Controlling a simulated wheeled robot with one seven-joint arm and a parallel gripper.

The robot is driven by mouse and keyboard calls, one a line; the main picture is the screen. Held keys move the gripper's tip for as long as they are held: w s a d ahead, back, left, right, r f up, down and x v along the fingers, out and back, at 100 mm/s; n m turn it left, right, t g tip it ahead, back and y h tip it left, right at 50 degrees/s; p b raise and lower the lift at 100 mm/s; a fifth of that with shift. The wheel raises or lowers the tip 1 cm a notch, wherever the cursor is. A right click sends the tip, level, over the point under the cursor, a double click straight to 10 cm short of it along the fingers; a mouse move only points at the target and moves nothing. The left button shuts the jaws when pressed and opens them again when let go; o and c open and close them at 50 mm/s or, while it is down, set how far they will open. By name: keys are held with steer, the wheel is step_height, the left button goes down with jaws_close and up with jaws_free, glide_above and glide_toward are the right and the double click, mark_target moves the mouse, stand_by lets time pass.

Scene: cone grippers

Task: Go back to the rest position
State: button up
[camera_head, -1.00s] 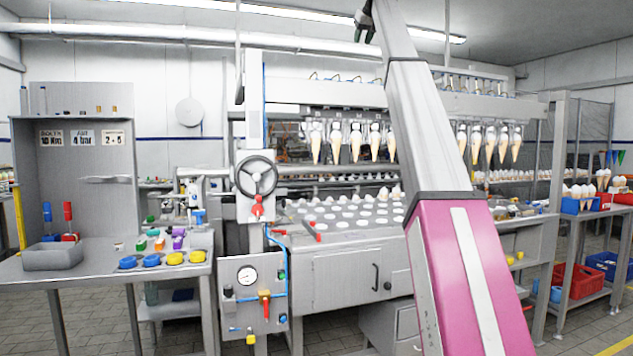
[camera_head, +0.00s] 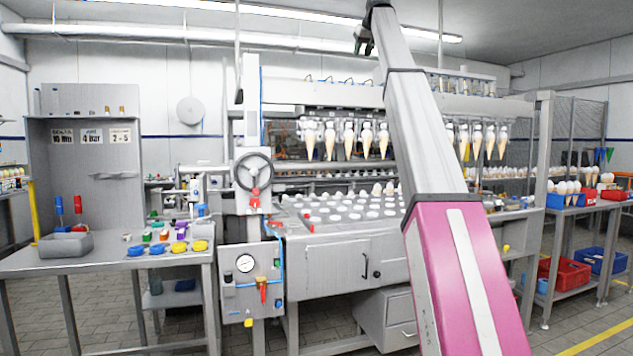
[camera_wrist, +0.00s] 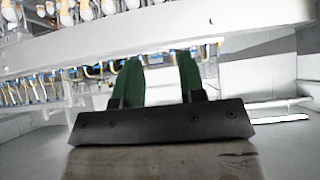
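My gripper (camera_wrist: 157,62) shows two green fingers in the wrist view, set apart with nothing between them. It is raised, with a pale overhead beam behind it. In the head view my arm rises through the middle right, and the dark end of it (camera_head: 364,38) is small near the ceiling. Its fingers cannot be made out there. Several cones (camera_head: 330,140) hang in a row of holders on the machine behind the arm, and some are hidden by it.
A workbench (camera_head: 100,262) with a grey tray (camera_head: 66,246) and coloured buttons stands at the left. A handwheel (camera_head: 254,171) and gauge panel (camera_head: 250,283) are left of centre. A shelf at the right holds red (camera_head: 565,273) and blue (camera_head: 600,260) crates. Tiled floor shows in front.

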steer(key=w+f+m+g, duration=0.1)
steer(key=w+f+g, duration=0.15)
steer(key=f, duration=3.45)
steer(key=s+f+m+g+h, duration=0.1)
steer(key=s+f, duration=0.2)
steer(key=f, duration=1.2)
steer(key=s+f, duration=0.2)
steer(key=f, duration=1.2)
steer(key=s+f+g, duration=0.1)
steer(key=s+f, duration=0.5)
steer(key=f, duration=0.3)
steer(key=s+f+g+h, duration=0.1)
steer(key=s+f, duration=0.4)
steer(key=f, duration=0.4)
steer(key=s+f+g, duration=0.1)
steer(key=s+f, duration=0.5)
steer(key=f, duration=0.2)
steer(key=s+f+g, duration=0.1)
steer(key=s+f, duration=0.8)
steer(key=s, duration=0.3)
steer(key=s+d+f+m+g, duration=0.1)
steer(key=s+f, duration=0.8)
steer(key=s, duration=0.3)
steer(key=shift+s+f+h, duration=0.2)
steer(key=shift+s+h, duration=0.05)
steer(key=shift+h, duration=0.15)
